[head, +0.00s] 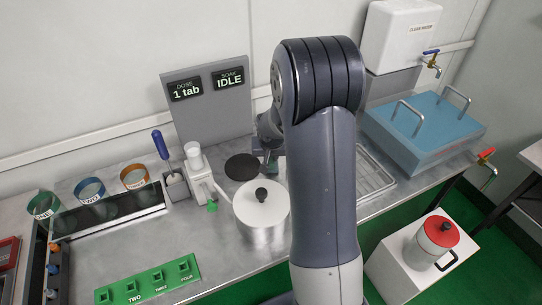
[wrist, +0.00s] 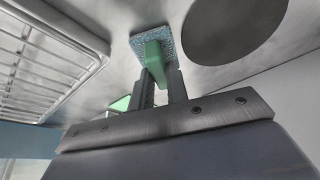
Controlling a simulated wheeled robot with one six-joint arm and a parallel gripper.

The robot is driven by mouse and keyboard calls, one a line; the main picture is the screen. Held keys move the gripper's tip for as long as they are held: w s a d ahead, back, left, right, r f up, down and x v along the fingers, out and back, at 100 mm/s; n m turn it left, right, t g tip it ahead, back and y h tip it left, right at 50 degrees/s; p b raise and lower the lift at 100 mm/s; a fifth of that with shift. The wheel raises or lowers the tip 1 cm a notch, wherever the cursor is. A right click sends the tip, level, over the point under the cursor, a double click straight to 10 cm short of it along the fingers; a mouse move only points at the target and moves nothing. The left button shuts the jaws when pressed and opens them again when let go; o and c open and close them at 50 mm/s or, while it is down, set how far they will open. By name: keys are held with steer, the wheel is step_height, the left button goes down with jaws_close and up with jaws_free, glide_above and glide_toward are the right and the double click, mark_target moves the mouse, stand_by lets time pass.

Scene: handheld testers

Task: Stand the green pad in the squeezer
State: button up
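The green pad (wrist: 153,50) has a green block-like handle on a speckled blue-grey square. In the wrist view it lies between the two fingertips of my gripper (wrist: 161,72), which appear closed on the handle's sides. The square is near or against the counter; I cannot tell if it touches. In the head view my gripper (head: 271,156) is right of a black disc, mostly hidden by my arm. The squeezer is not labelled; a white upright device (head: 197,165) with a green piece (head: 212,206) at its foot, left of the disc, may be it.
The black disc (head: 242,167) lies beside the gripper, with a lidded white pot (head: 262,207) in front. A wire rack (head: 374,178) and blue box (head: 424,125) are to the right. A blue-handled tool (head: 160,144) stands left. A grey display panel (head: 212,103) stands behind.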

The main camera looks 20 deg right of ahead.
steer(key=o, duration=0.5)
steer(key=shift+c, duration=0.2)
